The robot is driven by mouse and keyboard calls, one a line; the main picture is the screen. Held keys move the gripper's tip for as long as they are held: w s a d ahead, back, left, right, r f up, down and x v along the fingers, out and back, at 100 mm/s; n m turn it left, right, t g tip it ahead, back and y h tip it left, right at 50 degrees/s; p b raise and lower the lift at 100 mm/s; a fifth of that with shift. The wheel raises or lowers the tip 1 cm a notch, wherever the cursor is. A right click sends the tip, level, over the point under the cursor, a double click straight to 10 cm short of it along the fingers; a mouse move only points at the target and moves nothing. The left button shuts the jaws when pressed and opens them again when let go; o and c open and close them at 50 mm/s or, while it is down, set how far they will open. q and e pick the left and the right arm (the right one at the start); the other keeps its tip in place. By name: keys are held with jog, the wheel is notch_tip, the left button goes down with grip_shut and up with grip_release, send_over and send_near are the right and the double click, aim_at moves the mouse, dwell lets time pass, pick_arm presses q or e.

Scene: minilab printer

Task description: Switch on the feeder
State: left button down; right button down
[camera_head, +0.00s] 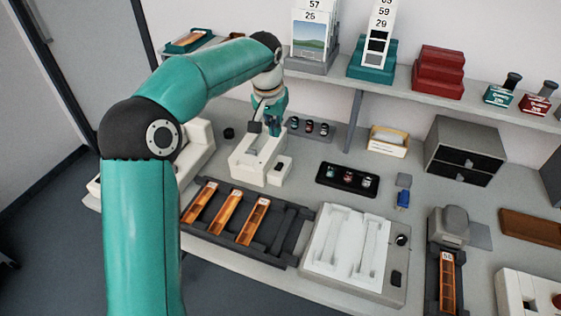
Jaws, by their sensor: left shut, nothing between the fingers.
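My left gripper (274,124) is shut and empty. It points down above the back of a white machine (248,162) that has a dark slot in its top. A small white box (280,170) with a dark mark on top stands at that machine's right side, in front of and below the gripper. I cannot tell for certain which device is the feeder. A pale flat unit (312,262) with a black knob (402,240) and a black switch (395,279) lies front centre. A grey device (448,226) with an orange film strip (447,280) stands right of it. My right gripper is out of view.
A dark rack (285,238) holds orange strips at the front. Black (322,181) and grey (330,138) trays hold small round items. A dark drawer box (463,150) stands at back right. A shelf (400,84) overhangs the back.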

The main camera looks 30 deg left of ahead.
aim_at(278, 167)
pick_arm(q)
jog(key=x, duration=0.4)
jog(key=s+x, duration=0.1)
jog(key=x, duration=0.3)
jog(key=p+x, duration=0.1)
jog(key=x, duration=0.3)
jog(key=shift+s+f, duration=0.1)
jog(key=shift+f, duration=0.4)
jog(key=shift+d+f, duration=0.1)
jog(key=shift+f, duration=0.45)
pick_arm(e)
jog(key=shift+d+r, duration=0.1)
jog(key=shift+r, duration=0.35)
